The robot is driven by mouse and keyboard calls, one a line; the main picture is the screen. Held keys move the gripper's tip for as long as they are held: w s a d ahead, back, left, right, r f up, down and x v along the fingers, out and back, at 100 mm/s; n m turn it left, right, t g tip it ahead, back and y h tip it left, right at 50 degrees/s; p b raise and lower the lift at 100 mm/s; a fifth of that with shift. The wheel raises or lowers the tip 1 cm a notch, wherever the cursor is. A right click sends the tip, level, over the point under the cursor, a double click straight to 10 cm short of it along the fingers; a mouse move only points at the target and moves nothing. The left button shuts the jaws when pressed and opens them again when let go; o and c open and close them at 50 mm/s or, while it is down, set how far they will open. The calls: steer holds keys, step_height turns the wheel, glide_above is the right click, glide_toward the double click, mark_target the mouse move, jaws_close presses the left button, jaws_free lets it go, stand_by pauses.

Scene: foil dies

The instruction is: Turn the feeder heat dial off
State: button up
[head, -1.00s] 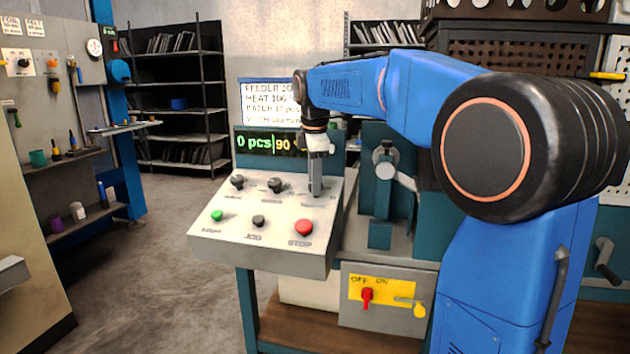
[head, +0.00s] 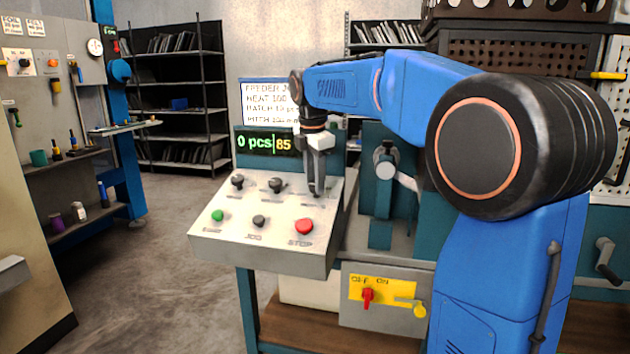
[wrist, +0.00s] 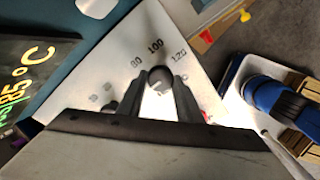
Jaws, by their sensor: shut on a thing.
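The feeder heat dial (wrist: 160,82) is a dark round knob on the sloped light-grey control panel (head: 265,245). The scale marks 80, 100 and 120 show around it in the wrist view. My gripper (head: 316,190) points down at the panel's upper right, and its two fingers (wrist: 161,100) are closed on the dial from both sides. In the head view my fingers hide the dial. The display (head: 265,143) reads 0 pcs and 85; in the wrist view it reads 85 °C.
Two dark knobs (head: 237,181) (head: 275,185) sit left of my gripper. A green button (head: 217,216), a black knob (head: 259,221) and a red stop button (head: 304,226) are below. A yellow OFF/ON plate with a red switch (head: 367,298) is under the panel.

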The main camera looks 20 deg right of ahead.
steer(key=o, duration=1)
steer(key=shift+o, duration=0.2)
steer(key=shift+r, duration=0.1)
steer(key=v, duration=1.7)
steer(key=shift+s+d, duration=0.1)
steer(key=shift+d, duration=0.05)
